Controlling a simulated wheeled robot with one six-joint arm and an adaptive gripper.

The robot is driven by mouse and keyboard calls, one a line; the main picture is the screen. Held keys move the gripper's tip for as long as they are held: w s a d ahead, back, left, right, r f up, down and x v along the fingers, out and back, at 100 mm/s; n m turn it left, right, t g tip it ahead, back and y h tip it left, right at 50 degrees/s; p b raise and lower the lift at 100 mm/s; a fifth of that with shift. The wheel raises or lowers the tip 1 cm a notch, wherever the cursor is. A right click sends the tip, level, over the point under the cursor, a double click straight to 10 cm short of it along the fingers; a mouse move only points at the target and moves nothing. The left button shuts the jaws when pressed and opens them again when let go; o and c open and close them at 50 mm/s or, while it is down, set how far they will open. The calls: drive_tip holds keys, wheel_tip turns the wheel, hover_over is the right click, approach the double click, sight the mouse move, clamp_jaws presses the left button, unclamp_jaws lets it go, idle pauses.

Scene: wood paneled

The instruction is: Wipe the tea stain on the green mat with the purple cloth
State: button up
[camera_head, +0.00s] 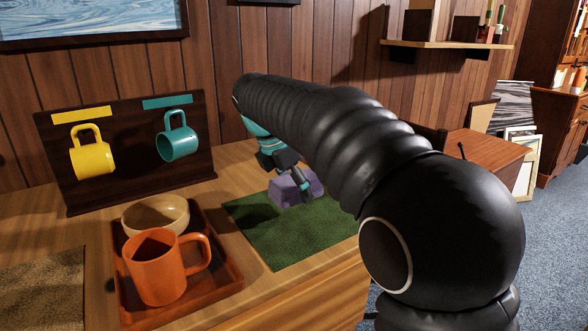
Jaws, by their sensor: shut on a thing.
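The purple cloth (288,190) is a bunched piece at the back of the green mat (285,238). My gripper (303,187) is shut on the purple cloth, and the cloth appears to rest on or just above the mat; I cannot tell which. My black arm passes over the right side of the mat and hides part of it. I see no tea stain on the visible part of the mat; the cloth and my arm cover the rest.
A brown tray (225,262) left of the mat holds an orange mug (157,268) and a beige bowl (150,214). Behind, a dark rack (125,140) holds a yellow mug (90,155) and a teal mug (178,141). A brown mat (40,290) lies at far left.

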drive_tip(key=shift+r, duration=2.05)
